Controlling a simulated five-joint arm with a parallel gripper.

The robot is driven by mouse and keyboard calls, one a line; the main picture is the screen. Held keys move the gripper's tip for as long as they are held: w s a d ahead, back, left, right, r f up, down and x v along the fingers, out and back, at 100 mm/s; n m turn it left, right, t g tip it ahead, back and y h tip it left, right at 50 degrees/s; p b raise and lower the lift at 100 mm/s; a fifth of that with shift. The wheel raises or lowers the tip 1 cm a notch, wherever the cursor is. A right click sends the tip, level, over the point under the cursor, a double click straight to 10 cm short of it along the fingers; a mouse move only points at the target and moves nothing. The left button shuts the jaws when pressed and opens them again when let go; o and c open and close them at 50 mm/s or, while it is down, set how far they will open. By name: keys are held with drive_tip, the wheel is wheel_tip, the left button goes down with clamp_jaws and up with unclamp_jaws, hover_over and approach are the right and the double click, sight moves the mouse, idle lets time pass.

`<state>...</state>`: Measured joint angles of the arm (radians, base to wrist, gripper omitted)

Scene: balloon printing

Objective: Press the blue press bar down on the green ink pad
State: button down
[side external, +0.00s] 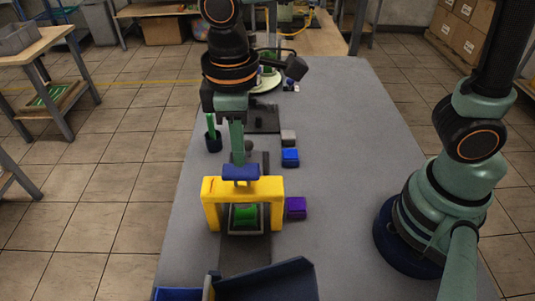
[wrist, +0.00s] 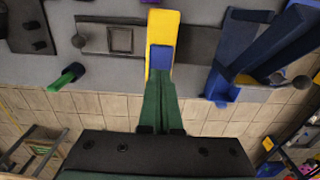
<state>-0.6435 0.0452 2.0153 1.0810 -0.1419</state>
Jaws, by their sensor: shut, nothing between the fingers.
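The blue press bar (side external: 241,173) sits at the top of a yellow frame (side external: 212,190) that stands over the green ink pad (side external: 246,216). The pad lies in a grey-rimmed holder below the bar, with a visible gap between them. My gripper (side external: 238,161) is shut and empty, pointing down at the top of the blue bar; its tips are at or very near the bar, and I cannot tell if they touch. In the wrist view the green fingers (wrist: 161,80) end at the blue bar (wrist: 161,58), with the yellow frame (wrist: 163,25) behind. The pad is hidden there.
Purple (side external: 296,208), blue (side external: 290,157) and grey (side external: 288,137) blocks stand right of the frame's line. A dark cup (side external: 213,143) holding a green item stands left. A dark blue tray (side external: 270,282) is at the front. The grey table (side external: 345,150) is clear to the right.

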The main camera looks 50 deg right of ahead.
sight(241, 169)
idle(0.4)
drive_tip(key=shift+f, duration=1.85)
wheel_tip(241, 169, up, 12)
drive_tip(key=shift+f, duration=0.2)
idle(0.4)
drive_tip(key=d+f+m+t, duration=0.1)
drive_tip(key=d+m+t, duration=0.4)
drive_tip(key=d, duration=1.6)
drive_tip(key=m, duration=0.4)
drive_tip(key=shift+f+t, duration=0.25)
drive_tip(key=shift+t, duration=0.05)
drive_tip(key=shift+w+d, duration=0.1)
